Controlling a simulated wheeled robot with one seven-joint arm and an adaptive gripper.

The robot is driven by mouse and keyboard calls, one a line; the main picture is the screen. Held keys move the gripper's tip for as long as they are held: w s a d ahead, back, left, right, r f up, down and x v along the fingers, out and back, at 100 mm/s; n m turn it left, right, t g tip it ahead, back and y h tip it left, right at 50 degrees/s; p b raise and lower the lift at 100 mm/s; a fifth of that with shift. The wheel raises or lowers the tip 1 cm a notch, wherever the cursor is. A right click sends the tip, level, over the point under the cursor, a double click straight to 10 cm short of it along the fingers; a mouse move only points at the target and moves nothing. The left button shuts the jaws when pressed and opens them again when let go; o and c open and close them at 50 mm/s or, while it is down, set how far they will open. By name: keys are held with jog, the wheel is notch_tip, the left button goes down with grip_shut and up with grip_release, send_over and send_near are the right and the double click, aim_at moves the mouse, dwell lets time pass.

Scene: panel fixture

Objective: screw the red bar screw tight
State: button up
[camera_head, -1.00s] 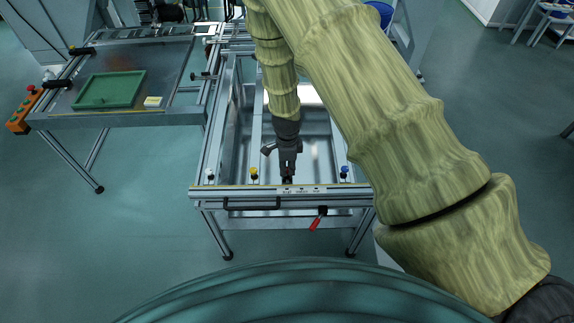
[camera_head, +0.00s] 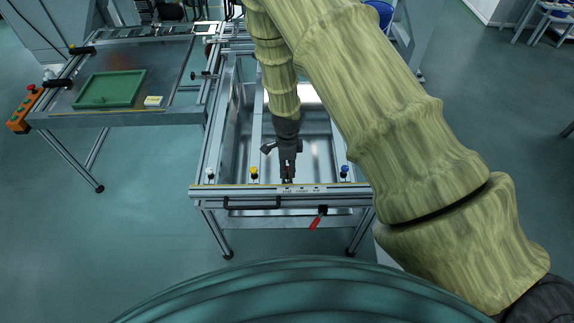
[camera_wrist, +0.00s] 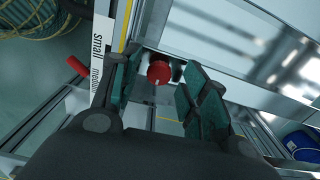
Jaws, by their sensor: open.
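My gripper (camera_head: 287,179) points down over the front rail of the metal frame, between the yellow and blue knobs. In the wrist view its fingers (camera_wrist: 161,64) are open. A round red knob (camera_wrist: 159,72) shows between them, with a visible gap on the right; contact on the left is unclear. In the head view the gripper mostly hides this knob. A red bar handle (camera_head: 315,222) on a dark mount hangs tilted below the same rail, to the right of the gripper. In the wrist view a red handle (camera_wrist: 76,66) shows left of the fingers.
White (camera_head: 210,174), yellow (camera_head: 254,173) and blue (camera_head: 345,171) knobs stand along the front rail (camera_head: 230,190). A black handle (camera_head: 252,204) is below it. A side table with a green tray (camera_head: 109,89) stands at the left. The floor between is clear.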

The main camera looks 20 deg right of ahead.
notch_tip(320, 180, up, 12)
dwell(0.7)
dwell(0.4)
